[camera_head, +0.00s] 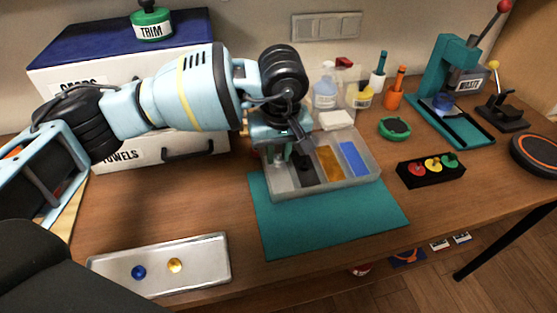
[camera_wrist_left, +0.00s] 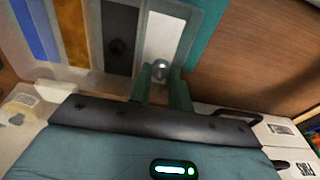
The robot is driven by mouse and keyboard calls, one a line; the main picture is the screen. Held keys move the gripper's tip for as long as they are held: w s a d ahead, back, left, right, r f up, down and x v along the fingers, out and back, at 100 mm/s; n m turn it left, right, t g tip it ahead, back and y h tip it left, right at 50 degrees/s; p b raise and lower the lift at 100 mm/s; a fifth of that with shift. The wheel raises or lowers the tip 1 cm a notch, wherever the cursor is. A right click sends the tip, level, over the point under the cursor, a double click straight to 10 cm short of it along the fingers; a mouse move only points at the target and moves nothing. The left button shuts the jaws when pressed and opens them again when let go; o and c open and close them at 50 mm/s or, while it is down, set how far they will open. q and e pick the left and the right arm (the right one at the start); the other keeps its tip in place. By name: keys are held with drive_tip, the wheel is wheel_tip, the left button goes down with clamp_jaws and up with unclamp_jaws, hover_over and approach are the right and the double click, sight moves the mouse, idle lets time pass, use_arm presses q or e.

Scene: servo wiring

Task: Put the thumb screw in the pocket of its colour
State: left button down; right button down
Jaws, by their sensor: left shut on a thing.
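My left gripper (camera_head: 285,152) is over the left end of the grey pocket tray (camera_head: 330,188). The left wrist view shows its green fingers (camera_wrist_left: 162,76) shut on a silver thumb screw (camera_wrist_left: 160,66), just over the near part of the white pocket (camera_wrist_left: 163,36). I cannot tell whether the screw touches the pocket floor. The black pocket (camera_wrist_left: 118,22) beside it holds a black thumb screw (camera_wrist_left: 117,46). The orange pocket (camera_head: 328,163) and blue pocket (camera_head: 354,158) look empty. A blue thumb screw (camera_head: 138,272) and a yellow one (camera_head: 175,265) lie on the metal tray (camera_head: 210,270). My right gripper is out of view.
The pocket tray stands on a teal mat (camera_head: 335,227). Bottles (camera_head: 325,92) stand behind it. A black holder with coloured knobs (camera_head: 431,170) and a teal press (camera_head: 445,80) are to the right. A large box (camera_head: 125,65) is behind my arm. Wood between the trays is clear.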

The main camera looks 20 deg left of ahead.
sight(279, 162)
use_arm(q)
drive_tip(key=shift+w, duration=0.35)
drive_tip(key=shift+f, duration=1.8)
drive_tip(key=shift+f, duration=0.1)
drive_tip(key=c, duration=1.6)
unclamp_jaws()
drive_tip(key=r, duration=0.4)
drive_tip(key=s+r, duration=0.1)
drive_tip(key=r, duration=0.3)
drive_tip(key=d+r, duration=0.1)
drive_tip(key=r, duration=0.3)
drive_tip(key=shift+s, duration=0.25)
